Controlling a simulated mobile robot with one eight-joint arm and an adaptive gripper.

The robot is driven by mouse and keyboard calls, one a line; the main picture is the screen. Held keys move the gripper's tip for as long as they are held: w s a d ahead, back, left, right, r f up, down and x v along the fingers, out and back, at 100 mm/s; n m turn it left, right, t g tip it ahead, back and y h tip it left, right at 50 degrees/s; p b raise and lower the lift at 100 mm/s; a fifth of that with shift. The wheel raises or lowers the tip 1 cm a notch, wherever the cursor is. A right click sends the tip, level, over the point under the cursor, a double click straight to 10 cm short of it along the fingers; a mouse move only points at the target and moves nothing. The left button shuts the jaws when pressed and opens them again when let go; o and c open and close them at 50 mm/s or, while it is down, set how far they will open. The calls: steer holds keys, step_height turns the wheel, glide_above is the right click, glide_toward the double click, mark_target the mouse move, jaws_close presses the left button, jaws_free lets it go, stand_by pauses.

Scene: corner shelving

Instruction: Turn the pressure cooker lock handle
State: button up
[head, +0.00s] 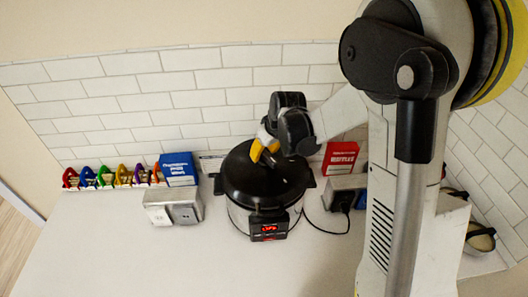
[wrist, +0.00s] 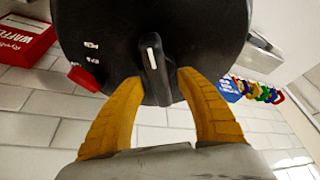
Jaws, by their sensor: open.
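The pressure cooker (head: 262,190) stands on the white counter, with a round black lid and a red lit display on its front. In the wrist view the dark lid (wrist: 210,25) fills the top middle. Its black lock handle (wrist: 154,68), with a white mark, stands up from the lid. My gripper (wrist: 157,75) is open, with one yellow finger on each side of the handle. Contact between the fingers and the handle cannot be told. In the head view my gripper (head: 264,150) is over the back of the lid, and the handle is not clearly seen.
A metal toaster (head: 174,208) stands left of the cooker, and a blue box (head: 179,168) is behind it. Several colourful items (head: 112,177) line the wall. A red box (head: 341,158) is at the right. The front counter is clear.

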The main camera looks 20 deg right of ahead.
jaws_close()
stand_by(0.3)
steer(key=n+y+b, duration=0.1)
steer(key=n+b, duration=0.1)
steer(key=n, duration=0.1)
steer(key=shift+f+g, duration=0.1)
steer(key=shift+g, duration=0.2)
steer(key=n+y+b, duration=0.1)
steer(key=n+b, duration=0.1)
steer(key=shift+n, duration=0.3)
steer(key=n+g+b, duration=0.1)
steer(key=n, duration=0.2)
steer(key=n+g+y+b, duration=0.1)
steer(key=n, duration=0.2)
steer(key=shift+s+a+g+b, duration=0.15)
steer(key=shift+s+g+b, duration=0.05)
steer(key=shift+g+b, duration=0.1)
steer(key=shift+n, duration=0.3)
